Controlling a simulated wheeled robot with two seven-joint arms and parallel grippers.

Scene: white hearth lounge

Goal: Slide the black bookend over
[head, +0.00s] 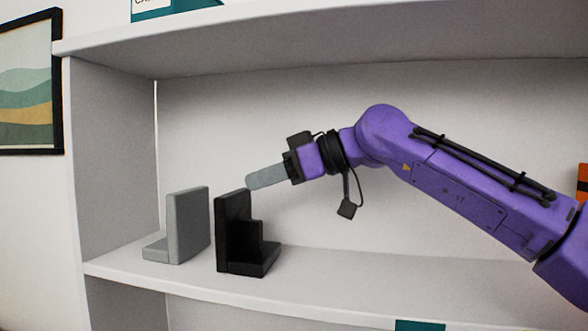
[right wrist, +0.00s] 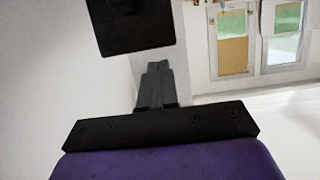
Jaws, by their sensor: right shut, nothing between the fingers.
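The black bookend (head: 236,238) stands upright on the white shelf in the head view, its foot toward the right. My right gripper (head: 250,182) is shut and empty. In the head view its grey fingertips are near the top of the black bookend's upright plate. I cannot tell whether they touch it. In the right wrist view the shut fingers (right wrist: 156,85) point toward a dark block at the top, which looks like the black bookend (right wrist: 135,25). My left gripper is not in view.
A grey bookend (head: 186,226) stands just left of the black one, with a small gap between. The white shelf (head: 340,285) is bare to the right. A side wall (head: 112,165) closes the left end, and an upper shelf board (head: 330,35) runs above my arm.

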